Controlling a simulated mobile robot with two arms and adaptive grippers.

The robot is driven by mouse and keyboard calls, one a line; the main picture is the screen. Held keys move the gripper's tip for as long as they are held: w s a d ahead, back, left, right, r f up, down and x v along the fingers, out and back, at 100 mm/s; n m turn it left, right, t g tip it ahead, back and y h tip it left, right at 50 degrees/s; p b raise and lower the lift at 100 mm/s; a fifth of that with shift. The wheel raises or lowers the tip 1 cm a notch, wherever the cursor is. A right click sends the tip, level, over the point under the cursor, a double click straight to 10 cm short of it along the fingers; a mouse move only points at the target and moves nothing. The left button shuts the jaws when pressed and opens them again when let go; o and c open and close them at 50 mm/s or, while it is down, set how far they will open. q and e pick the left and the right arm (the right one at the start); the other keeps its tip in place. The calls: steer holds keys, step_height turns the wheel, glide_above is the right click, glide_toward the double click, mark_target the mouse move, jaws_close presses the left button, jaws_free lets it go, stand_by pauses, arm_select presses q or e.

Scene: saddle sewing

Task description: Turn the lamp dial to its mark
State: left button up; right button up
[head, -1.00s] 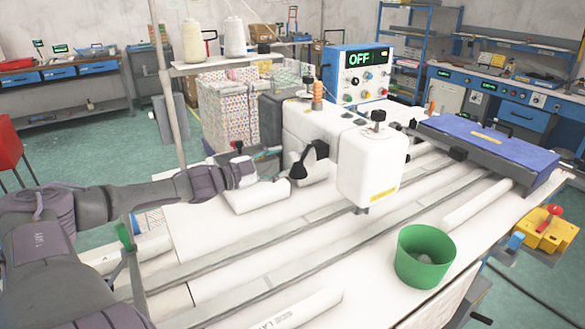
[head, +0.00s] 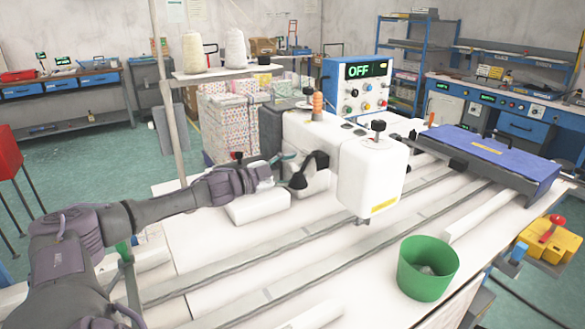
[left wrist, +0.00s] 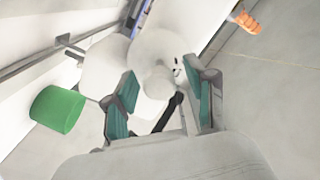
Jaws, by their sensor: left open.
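The white sewing machine (head: 368,172) stands on the table. A black lamp-like fitting with a bent arm (head: 312,163) sticks out from its left side. I cannot make out a dial or its mark for certain. My left gripper (head: 282,171) is close to the left of this black fitting, its teal finger pads partly visible. In the left wrist view the left gripper (left wrist: 160,88) is open, with a pale rounded part and a dark bar (left wrist: 170,112) beyond or between its fingers. Contact cannot be told. My right gripper is not in view.
A control box reading OFF (head: 358,86) stands behind the machine. A green bin (head: 427,268) stands at the table's front right; it also shows in the left wrist view (left wrist: 57,109). A blue-topped unit (head: 490,150) lies right. Thread cones (head: 235,48) stand on a shelf behind.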

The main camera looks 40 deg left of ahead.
arm_select(q)
jaws_close()
stand_by(0.3)
